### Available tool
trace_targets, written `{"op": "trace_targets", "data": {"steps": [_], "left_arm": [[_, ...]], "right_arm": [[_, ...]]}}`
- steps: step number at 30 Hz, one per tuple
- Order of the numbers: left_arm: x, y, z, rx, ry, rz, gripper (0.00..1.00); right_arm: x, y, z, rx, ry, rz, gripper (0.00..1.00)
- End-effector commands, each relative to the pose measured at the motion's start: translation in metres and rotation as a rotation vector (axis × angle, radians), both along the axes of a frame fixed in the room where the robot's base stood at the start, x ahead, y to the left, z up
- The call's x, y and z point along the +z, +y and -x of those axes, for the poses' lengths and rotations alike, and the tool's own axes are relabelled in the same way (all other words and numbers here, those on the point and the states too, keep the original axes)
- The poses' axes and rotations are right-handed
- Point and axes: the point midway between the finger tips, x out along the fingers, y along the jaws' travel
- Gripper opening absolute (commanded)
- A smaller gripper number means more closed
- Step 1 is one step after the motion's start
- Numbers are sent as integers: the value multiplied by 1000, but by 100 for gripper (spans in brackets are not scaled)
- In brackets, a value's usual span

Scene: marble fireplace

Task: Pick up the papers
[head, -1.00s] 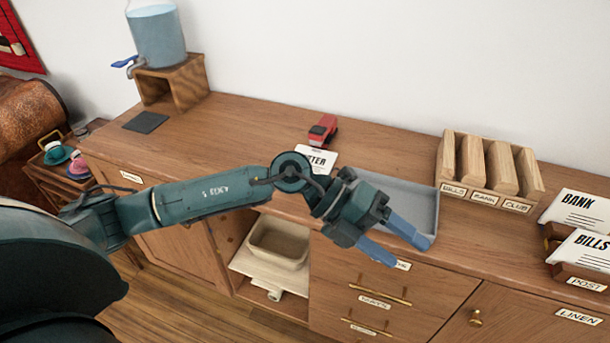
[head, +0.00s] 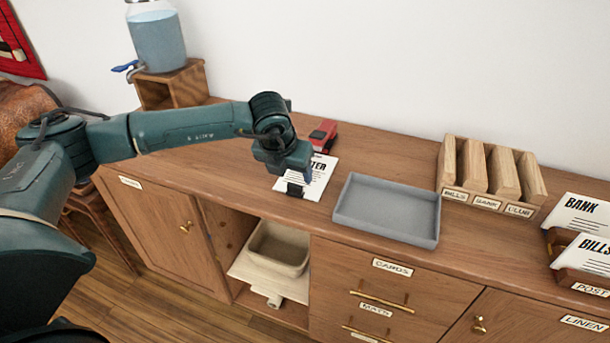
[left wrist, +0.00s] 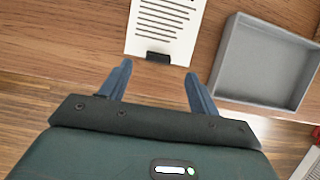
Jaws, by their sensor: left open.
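A white paper with printed lines (head: 318,182) and a black clip (head: 294,190) at its near edge lies on the cabinet top, left of the grey tray. It also shows at the top of the left wrist view (left wrist: 165,28), where its black clip (left wrist: 158,57) faces me. My left gripper (head: 300,166) is over the paper and hides part of it. In the left wrist view its two blue fingers (left wrist: 158,75) are spread and empty, with the clip just beyond the gap between them. More papers, marked BANK (head: 583,219) and BILLS (head: 590,253), stand at the right. My right gripper is out of view.
An empty grey tray (head: 388,233) lies right of the paper. Behind it stands a wooden sorter (head: 485,204) with labelled slots. A red object (head: 323,132) sits behind the paper. A water dispenser (head: 158,42) is at the back left. The cabinet's front edge is close.

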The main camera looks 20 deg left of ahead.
Motion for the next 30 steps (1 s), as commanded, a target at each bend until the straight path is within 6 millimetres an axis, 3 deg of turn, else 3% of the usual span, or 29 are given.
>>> {"op": "trace_targets", "data": {"steps": [5, 15, 23, 30], "left_arm": [[-11, 0, -4, -1, 2, 0, 62], [-53, 2, -18, -1, 1, 1, 62], [-57, 2, -19, -2, 0, 0, 62], [-56, 2, -19, -2, 0, 1, 43]], "right_arm": [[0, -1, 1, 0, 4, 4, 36], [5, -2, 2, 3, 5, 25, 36], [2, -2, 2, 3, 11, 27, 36], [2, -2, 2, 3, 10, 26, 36]]}}
